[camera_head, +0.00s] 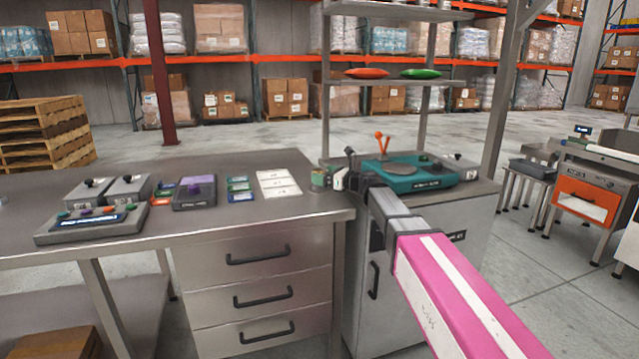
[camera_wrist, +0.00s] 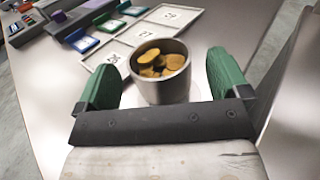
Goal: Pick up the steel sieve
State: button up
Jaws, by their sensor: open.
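A round steel cup-like vessel (camera_wrist: 163,89), which looks like the steel sieve, stands upright in the wrist view. It holds several brownish-gold round pieces. My gripper (camera_wrist: 163,70) is open, with one green finger on each side of the vessel. Gaps show between the vessel and both fingers, so it is not gripped. In the head view my gripper (camera_head: 326,179) is over the right end of the steel table, and the vessel cannot be clearly told apart there. Any mesh in the vessel is hidden by its contents.
Numbered white cards (camera_head: 278,183) lie on the steel table (camera_head: 240,212) beside small coloured boxes and a purple-topped device (camera_head: 194,193). A teal scale (camera_head: 415,178) stands on the cabinet to the right. A shelf post rises behind my gripper.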

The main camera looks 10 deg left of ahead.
jog(key=shift+x, duration=1.2)
jog(key=c, duration=1.2)
